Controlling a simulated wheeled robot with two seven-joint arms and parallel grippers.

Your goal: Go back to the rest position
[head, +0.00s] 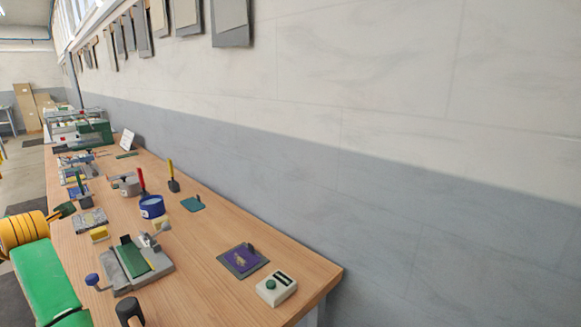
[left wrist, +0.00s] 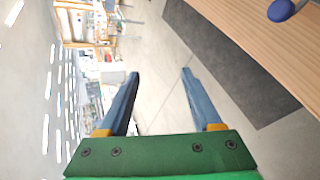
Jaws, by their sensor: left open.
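My left gripper (left wrist: 161,75) shows in the left wrist view with its two blue fingers spread wide and nothing between them. It hangs over the open floor beside the wooden bench. My right gripper is in neither view. The grey eyelet press (head: 137,265) with a green plate and a blue knob (head: 92,279) stands at the bench's near left edge. A blue knob (left wrist: 281,10) also shows in the left wrist view.
The wooden bench (head: 208,277) runs along the wall. On it are a purple-topped pad (head: 243,260), a white box with a green button (head: 277,288), a blue tub (head: 152,207) and several tools farther back. A dark mat (left wrist: 225,60) lies on the floor by the bench.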

